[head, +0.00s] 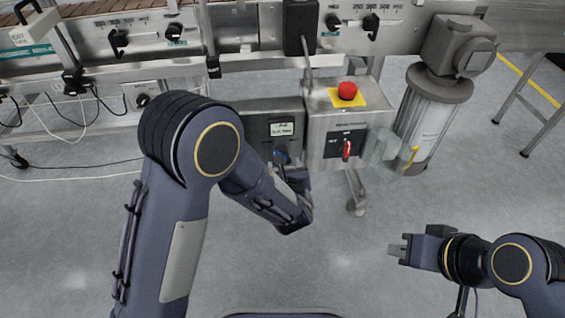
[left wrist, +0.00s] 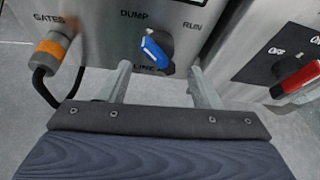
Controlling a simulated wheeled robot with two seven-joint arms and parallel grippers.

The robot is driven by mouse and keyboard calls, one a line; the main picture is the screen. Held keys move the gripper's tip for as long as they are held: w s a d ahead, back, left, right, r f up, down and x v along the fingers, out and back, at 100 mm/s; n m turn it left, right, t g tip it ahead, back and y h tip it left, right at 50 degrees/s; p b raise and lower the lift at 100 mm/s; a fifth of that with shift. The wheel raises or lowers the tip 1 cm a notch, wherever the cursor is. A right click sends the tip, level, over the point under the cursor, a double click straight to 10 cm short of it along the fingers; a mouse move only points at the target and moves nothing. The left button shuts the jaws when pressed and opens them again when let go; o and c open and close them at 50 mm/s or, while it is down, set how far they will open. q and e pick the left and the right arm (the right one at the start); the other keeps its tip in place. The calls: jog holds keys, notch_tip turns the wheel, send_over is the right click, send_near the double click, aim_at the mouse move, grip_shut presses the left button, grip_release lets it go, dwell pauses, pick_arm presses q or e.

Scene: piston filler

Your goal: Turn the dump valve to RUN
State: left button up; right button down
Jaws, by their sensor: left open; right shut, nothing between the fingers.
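The dump valve has a blue handle (left wrist: 154,52) on a grey metal panel, between the printed words DUMP and RUN in the left wrist view. The handle runs from upper left to lower right, its upper end toward DUMP. In the head view the blue handle (head: 281,155) is partly hidden by my left arm. My left gripper (left wrist: 160,72) is open, with one finger on each side of the handle's lower part and gaps showing. My right gripper (head: 398,250) is shut and empty, over the floor at lower right.
Right of the valve panel is a box with a red emergency button (head: 347,91) and a red switch (head: 346,150). An orange-collared connector (left wrist: 52,48) with a black cable sits left of the valve. A grey cylindrical unit (head: 425,125) stands at right. Floor in front is clear.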

pick_arm(q)
jog(key=b+x, duration=0.1)
jog(key=x, duration=0.4)
jog(key=shift+w+a+f, duration=0.1)
jog(key=shift+w, duration=0.15)
jog(key=c, duration=1)
